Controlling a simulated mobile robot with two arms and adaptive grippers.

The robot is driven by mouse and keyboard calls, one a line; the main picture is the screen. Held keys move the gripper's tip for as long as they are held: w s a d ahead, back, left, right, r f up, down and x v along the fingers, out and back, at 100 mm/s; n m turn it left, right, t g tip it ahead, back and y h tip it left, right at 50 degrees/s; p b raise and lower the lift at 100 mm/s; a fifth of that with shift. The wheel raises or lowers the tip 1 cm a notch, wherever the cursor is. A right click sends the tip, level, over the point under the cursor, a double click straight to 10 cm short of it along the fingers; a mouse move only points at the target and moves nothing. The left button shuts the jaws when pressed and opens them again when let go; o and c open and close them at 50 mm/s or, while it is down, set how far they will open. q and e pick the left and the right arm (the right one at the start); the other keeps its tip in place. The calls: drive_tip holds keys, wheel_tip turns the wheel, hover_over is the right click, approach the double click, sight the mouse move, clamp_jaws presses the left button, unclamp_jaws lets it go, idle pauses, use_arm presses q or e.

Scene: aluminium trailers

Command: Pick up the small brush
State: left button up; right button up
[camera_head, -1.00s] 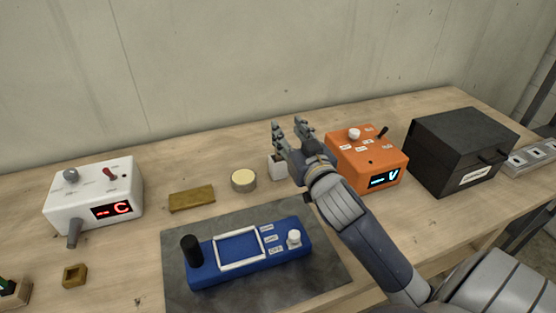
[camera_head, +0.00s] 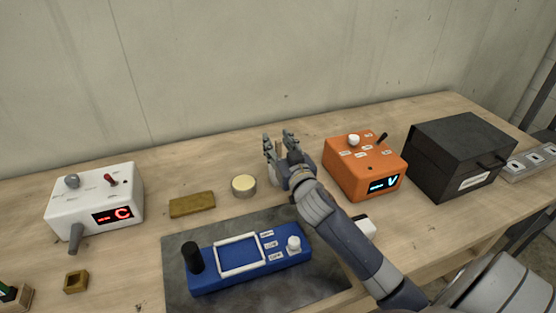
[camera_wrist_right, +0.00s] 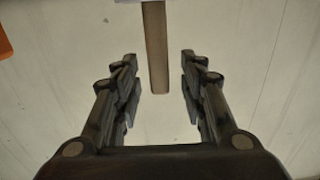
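A slim brown handle (camera_wrist_right: 155,50), which looks like that of the small brush, shows in the right wrist view between the fingers of my right gripper (camera_wrist_right: 158,90). Clear gaps remain on both sides and no finger touches it. Its far end meets a white edge (camera_wrist_right: 130,1) at the top of that view; no bristles are visible. In the head view my right gripper (camera_head: 279,146) is open above the white holder (camera_head: 273,174), with a bit of brown between its fingers. The gripper and hand hide most of the holder. My left gripper is not in view.
The orange box (camera_head: 362,166) and black case (camera_head: 458,156) stand to the right. A round tin (camera_head: 244,185), a brown block (camera_head: 192,204) and a white box (camera_head: 95,196) lie left. A blue device (camera_head: 215,264) sits on a dark mat (camera_head: 320,285) in front. The wall is behind.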

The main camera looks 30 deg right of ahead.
drive_tip(key=shift+r, duration=0.1)
clamp_jaws()
